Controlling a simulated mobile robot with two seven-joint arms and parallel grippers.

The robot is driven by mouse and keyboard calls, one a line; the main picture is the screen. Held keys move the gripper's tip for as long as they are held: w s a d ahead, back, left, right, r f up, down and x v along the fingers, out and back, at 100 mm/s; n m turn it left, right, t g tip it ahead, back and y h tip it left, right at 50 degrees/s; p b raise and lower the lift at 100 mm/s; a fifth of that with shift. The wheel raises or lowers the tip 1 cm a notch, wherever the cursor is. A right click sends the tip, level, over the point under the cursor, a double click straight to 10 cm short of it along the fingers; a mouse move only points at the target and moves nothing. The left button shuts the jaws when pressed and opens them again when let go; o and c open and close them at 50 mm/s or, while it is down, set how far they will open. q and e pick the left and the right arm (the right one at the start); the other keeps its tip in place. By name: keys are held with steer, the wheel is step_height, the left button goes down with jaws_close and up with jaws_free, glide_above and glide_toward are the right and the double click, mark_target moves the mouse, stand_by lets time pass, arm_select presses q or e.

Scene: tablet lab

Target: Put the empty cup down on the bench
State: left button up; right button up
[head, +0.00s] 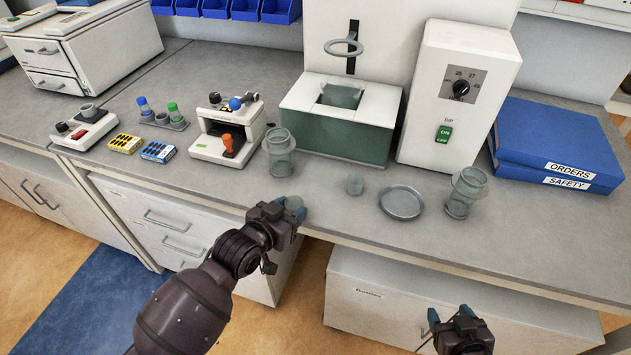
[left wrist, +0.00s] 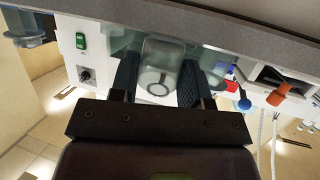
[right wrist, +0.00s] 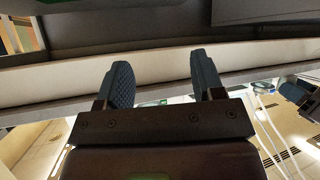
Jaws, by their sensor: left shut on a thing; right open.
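A small clear cup (left wrist: 158,68) is between the fingers of my left gripper (left wrist: 158,80), which is shut on it. In the head view my left gripper (head: 287,212) holds the cup (head: 294,203) at the front edge of the bench (head: 330,215). The cup looks empty, though the fingers hide part of it. Whether it touches the bench cannot be told. My right gripper (head: 452,315) is open and empty, low in front of the drawers; its spread fingers also show in the right wrist view (right wrist: 158,85).
A clear jar (head: 279,155) stands just behind the held cup. Bare bench lies left of the held cup.

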mark_target(299, 198)
arm_select(q)
steer(key=w+d, duration=0.2)
steer(key=w, duration=0.1)
steer(key=w+d, duration=0.1)
steer(key=w, duration=0.1)
steer(key=shift+w+d, duration=0.15)
steer(key=shift+d, duration=0.05)
steer(key=w+d, duration=0.2)
steer(key=w, duration=0.1)
steer(key=shift+w, duration=0.2)
arm_select(e)
steer(key=shift+w+r, duration=0.1)
arm_select(q)
steer(key=shift+f, duration=0.15)
